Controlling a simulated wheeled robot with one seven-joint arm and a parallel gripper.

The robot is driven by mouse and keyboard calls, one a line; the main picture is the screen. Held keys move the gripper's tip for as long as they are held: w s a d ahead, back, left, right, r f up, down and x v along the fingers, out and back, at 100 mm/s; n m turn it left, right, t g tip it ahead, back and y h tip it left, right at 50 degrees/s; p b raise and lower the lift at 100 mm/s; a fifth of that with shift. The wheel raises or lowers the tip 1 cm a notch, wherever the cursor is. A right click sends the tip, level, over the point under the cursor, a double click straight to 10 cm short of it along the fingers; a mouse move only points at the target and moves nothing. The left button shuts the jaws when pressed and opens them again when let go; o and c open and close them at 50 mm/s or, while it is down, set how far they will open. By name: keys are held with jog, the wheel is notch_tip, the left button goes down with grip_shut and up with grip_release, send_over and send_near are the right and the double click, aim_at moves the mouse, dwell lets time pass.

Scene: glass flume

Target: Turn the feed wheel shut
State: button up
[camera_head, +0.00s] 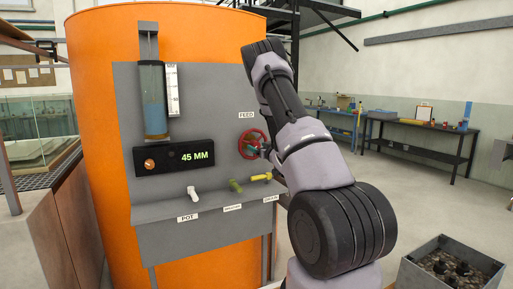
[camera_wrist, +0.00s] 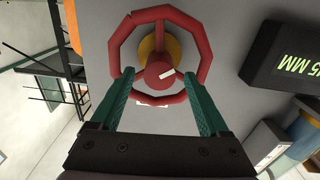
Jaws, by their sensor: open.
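The red feed wheel (camera_head: 242,142) is on the grey panel under the FEED label (camera_head: 246,114). In the wrist view the wheel (camera_wrist: 121,45) faces the camera, with a round red hub carrying a white mark and a yellow-orange part behind it. My gripper (camera_wrist: 158,76) is open, its two green fingers apart on the left and right of the hub, overlapping the rim in the picture. Whether they touch the rim I cannot tell. In the head view my gripper (camera_head: 262,150) is at the wheel's right side, partly hidden by my arm.
The display (camera_head: 188,155) reads 45 MM, with a glass cylinder (camera_head: 153,100) of bluish liquid above. A grey bin (camera_head: 450,268) stands at the lower right. Workbenches line the far wall.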

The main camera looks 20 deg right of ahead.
jog(key=shift+w, duration=0.85)
grip_shut()
dwell(0.8)
